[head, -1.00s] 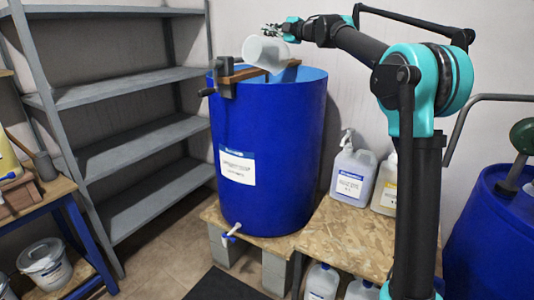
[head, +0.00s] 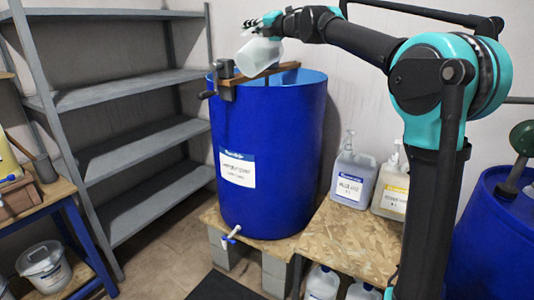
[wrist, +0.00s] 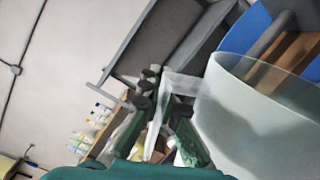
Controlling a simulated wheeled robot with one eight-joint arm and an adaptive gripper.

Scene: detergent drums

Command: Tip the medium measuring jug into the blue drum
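The blue drum (head: 268,150) stands open-topped on a board, with a white label and a tap low on its front. The medium measuring jug (head: 258,57), whitish and translucent, is tilted in the air over the drum's front top edge, close to the wooden bar. My gripper (head: 266,24) is above it, shut on its handle. In the wrist view the jug (wrist: 245,125) fills the right side, and its handle lies between the green fingers of my gripper (wrist: 165,125). I cannot tell what is inside the jug.
A wooden bar (head: 272,73) with a dark crank clamp (head: 223,80) crosses the drum's top. Pump bottles (head: 353,178) stand to its right, and another blue drum (head: 500,235) is at far right. Grey shelves (head: 130,100) on the left are empty.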

